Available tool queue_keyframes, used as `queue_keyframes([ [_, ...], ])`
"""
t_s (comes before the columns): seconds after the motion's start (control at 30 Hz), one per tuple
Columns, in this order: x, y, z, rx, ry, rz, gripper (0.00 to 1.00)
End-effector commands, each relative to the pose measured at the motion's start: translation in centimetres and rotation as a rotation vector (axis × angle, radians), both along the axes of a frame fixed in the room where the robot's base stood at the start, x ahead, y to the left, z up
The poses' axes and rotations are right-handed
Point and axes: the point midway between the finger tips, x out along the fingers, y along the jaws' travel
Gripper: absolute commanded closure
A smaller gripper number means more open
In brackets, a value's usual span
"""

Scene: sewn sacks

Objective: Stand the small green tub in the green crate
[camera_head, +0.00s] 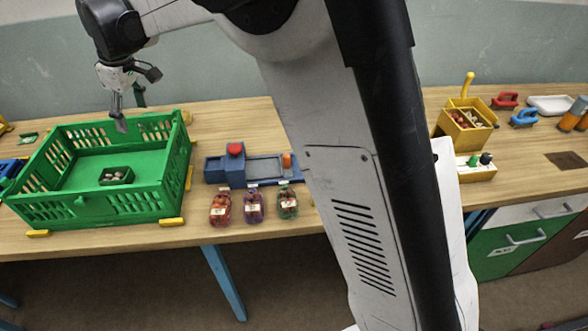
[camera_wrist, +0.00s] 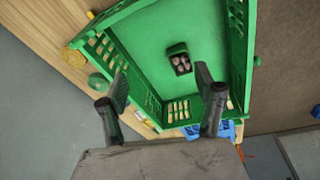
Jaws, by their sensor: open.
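The green crate (camera_head: 160,198) stands on the left of the wooden bench, and it fills much of the wrist view (camera_wrist: 205,25). The small green tub (camera_head: 116,176) stands upright on the crate floor, with several pale round things in it. It also shows in the wrist view (camera_wrist: 179,62), apart from the crate walls. My gripper (camera_head: 119,112) is above the back right part of the crate. In the wrist view its fingers (camera_wrist: 163,95) are spread wide with nothing between them, and the tub lies beyond them.
Yellow blocks (camera_head: 172,222) sit at the crate's corners. A blue device with a red knob (camera_head: 235,150) and several filled jars (camera_head: 253,207) are right of the crate. A yellow bin (camera_head: 463,122) stands farther right. Space above the crate floor is open.

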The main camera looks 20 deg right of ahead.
Motion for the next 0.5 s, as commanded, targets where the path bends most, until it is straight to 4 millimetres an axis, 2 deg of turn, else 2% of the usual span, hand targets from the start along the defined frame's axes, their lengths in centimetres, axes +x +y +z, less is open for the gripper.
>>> queue_keyframes([
  [0.03, -0.9, -1.9, 1.1, 0.006, -0.011, -0.037, 0.34],
  [0.2, -3.9, -7.4, 4.0, 0.033, -0.052, -0.168, 0.34],
  [0.5, -10.8, -16.1, 7.0, 0.085, -0.123, -0.392, 0.34],
])
